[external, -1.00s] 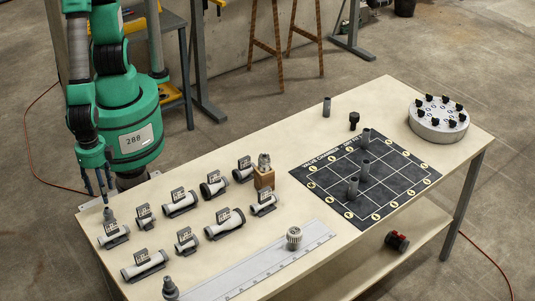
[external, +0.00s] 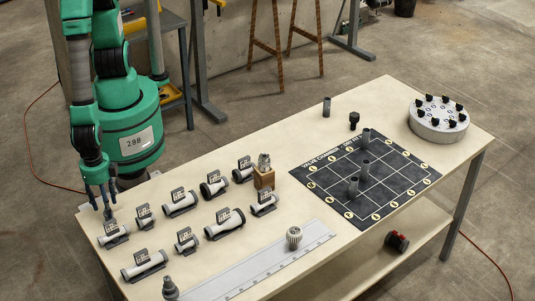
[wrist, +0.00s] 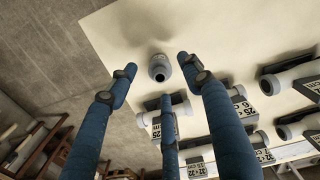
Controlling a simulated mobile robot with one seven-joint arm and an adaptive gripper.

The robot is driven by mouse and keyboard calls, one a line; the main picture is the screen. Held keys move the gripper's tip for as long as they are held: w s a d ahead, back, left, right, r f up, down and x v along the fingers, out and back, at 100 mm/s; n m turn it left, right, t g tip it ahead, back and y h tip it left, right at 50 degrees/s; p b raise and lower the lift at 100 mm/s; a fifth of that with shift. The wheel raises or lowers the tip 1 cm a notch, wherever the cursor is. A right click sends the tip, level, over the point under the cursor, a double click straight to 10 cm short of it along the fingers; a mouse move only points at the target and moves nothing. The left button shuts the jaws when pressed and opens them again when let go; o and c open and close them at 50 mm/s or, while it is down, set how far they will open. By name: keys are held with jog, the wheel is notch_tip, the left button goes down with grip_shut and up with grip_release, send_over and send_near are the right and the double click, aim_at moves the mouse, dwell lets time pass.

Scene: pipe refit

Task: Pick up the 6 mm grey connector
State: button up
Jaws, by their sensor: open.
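A small grey connector (wrist: 160,67) stands upright on the table in the wrist view, its round dark opening facing the camera. A mark on its side is too small to read, so I cannot confirm 6 mm. My gripper (wrist: 152,78) has three blue fingers, spread open and empty. Two fingertips are on either side of the connector and the third is below it in the picture, with gaps visible. In the external view my gripper (external: 105,212) is low over the table's left corner, at the connector's spot, and hides most of it.
A labelled pipe (external: 114,240) lies close in front of my gripper, with several more pipes to the right. Another grey connector (external: 170,289) stands at the front edge beside a long ruler (external: 265,268). A black grid mat (external: 322,182) and round grey holder (external: 438,132) are further right.

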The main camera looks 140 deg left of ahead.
jog(key=shift+s+d+f+b, duration=0.1)
jog(key=shift+f+b, duration=0.35)
jog(key=shift+f, duration=2)
grip_shut()
